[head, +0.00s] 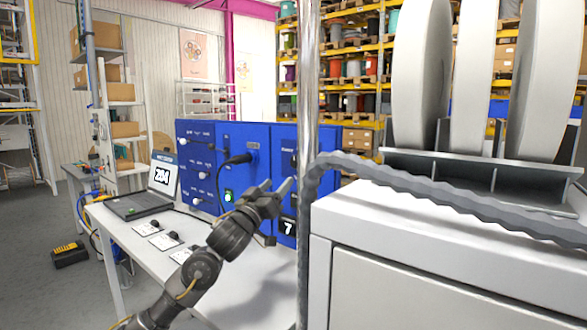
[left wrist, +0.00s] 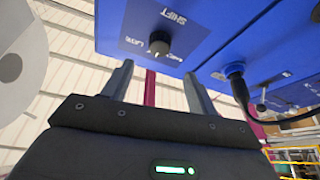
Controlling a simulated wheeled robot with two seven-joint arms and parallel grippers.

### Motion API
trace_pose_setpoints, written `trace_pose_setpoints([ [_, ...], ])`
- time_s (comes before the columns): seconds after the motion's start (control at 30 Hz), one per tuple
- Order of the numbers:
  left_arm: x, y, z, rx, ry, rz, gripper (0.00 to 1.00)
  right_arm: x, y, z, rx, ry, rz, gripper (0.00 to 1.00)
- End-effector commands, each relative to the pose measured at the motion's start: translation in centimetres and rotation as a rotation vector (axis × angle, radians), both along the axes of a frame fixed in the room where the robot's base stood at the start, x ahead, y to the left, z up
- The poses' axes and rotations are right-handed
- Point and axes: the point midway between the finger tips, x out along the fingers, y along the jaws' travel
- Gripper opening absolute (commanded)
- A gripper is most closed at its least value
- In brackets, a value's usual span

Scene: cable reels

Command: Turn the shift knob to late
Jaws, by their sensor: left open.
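The shift knob (left wrist: 158,44) is a small dark round knob on the blue panel (left wrist: 112,22), with the word SHIFT printed near it. A pale mark shows on its lower edge in the left wrist view; which label it points to I cannot tell. My left gripper (left wrist: 158,70) is open, its two fingers pointing toward the panel on either side of the knob's line, and nothing is between them. In the head view my left gripper (head: 279,190) is in front of the right-hand blue panel (head: 285,135); the knob is not clear there. My right gripper is out of view.
A metal pole (head: 307,80) stands close to the right of the gripper. A grey ribbed hose (head: 400,176) crosses above a white cabinet (head: 430,225). A black cable (left wrist: 243,92) plugs into the neighbouring panel.

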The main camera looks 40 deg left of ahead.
Motion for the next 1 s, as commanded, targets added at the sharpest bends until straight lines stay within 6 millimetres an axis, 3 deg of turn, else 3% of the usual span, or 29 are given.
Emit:
trace_pose_setpoints([
  [0.2,3.7,0.6,2.1,-0.004,0.0,0.001,0.58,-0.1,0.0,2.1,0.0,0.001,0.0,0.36],
  [0.5,7.9,1.2,3.5,-0.003,0.001,0.001,0.58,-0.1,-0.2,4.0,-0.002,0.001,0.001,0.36],
  [0.93,8.9,1.3,3.7,0.001,0.001,0.0,0.58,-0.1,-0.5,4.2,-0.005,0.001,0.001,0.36],
  [1.0,8.9,1.3,3.6,0.001,0.001,0.0,0.52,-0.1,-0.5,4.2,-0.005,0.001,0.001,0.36],
])
